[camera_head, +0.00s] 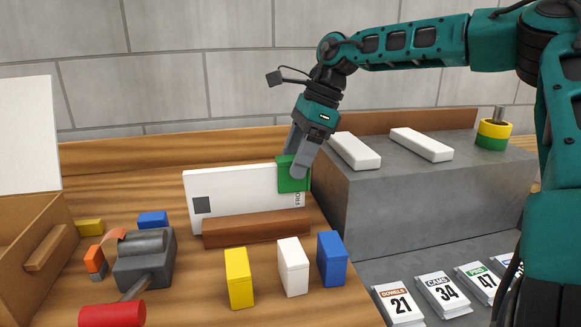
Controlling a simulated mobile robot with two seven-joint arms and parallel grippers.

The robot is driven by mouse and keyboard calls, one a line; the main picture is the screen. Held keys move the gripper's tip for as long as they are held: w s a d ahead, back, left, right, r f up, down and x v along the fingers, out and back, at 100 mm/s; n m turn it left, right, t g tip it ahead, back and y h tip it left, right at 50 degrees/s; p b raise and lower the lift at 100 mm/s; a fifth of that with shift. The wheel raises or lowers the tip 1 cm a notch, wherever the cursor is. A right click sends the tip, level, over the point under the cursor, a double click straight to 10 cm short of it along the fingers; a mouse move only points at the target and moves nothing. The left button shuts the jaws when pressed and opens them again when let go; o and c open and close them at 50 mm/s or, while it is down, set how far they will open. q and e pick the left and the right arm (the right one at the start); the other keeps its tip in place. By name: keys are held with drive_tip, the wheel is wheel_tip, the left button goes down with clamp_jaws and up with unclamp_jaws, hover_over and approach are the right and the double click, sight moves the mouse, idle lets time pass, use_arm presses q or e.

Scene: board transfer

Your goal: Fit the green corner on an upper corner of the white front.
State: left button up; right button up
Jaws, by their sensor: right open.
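The white front (235,190) stands upright on the wooden bench behind a brown wooden strip (255,229). It has a grey square at its left and lettering at its right. The green corner (291,178) sits at the front's upper right corner, covering that corner in this view. My right gripper (297,167) comes down from above, with its fingertips at the green corner. Its jaws are open, and one finger overlaps the green corner's right side. Whether the fingers touch the corner cannot be told. My left gripper is not in view.
A grey block (420,205) with two white bars (354,151) and a yellow-green ring on a post (493,132) stands close at the right. A red-handled mallet (145,259), coloured blocks (238,278) and an open wooden box (38,245) lie around the front. Numbered packets (398,304) lie front right.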

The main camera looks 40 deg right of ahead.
drive_tip(key=p+v, duration=0.1)
drive_tip(key=v, duration=0.9)
